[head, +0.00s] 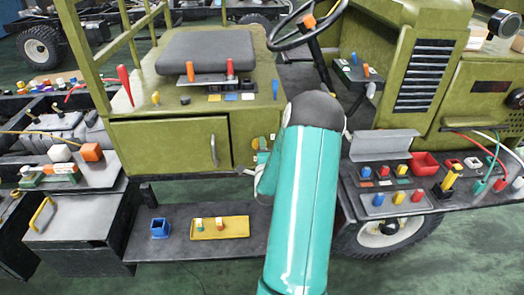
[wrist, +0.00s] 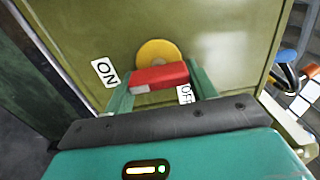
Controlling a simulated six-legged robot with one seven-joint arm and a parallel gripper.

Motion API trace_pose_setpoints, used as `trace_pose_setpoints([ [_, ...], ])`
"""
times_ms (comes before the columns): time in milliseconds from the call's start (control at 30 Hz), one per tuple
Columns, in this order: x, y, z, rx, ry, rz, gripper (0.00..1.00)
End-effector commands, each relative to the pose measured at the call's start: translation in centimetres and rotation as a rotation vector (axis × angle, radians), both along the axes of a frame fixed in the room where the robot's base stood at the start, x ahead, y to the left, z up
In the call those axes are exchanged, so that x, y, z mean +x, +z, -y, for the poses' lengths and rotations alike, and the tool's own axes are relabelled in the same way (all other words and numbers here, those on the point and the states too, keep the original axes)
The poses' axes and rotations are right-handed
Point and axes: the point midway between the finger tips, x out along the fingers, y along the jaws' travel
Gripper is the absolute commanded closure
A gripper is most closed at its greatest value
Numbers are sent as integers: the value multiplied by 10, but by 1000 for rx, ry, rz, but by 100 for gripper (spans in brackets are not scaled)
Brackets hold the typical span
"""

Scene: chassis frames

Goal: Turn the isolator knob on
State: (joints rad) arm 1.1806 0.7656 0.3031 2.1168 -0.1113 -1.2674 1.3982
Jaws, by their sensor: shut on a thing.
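The isolator knob (wrist: 160,76) is a red bar on a round yellow disc (wrist: 158,52), set on an olive panel in the wrist view. Its left end has a whitish patch. A white ON label (wrist: 105,72) is left of it, and an OFF label (wrist: 184,94) is below its right part, partly covered. My gripper (wrist: 161,84) has its teal fingers at the two ends of the red bar and is shut on it. In the head view, the yellow disc (head: 256,143) shows beside my teal arm, which hides most of the knob.
An olive cabinet door (head: 170,143) with a metal handle is left of the knob. Below is a dark step (head: 190,255) with a blue box (head: 160,228) and a yellow tray (head: 205,237). A switch panel (head: 395,203) stands right of my arm.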

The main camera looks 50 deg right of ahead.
Motion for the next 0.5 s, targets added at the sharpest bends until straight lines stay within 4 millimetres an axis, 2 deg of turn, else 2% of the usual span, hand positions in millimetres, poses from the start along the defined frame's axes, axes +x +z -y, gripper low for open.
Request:
trace_pose_setpoints([
  [433, 0, 0, 0, 9, 1, 11, 66],
  [467, 0, 0, 0, 9, 1, 11, 40],
  [500, 0, 0, 0, 9, 1, 11, 32],
])
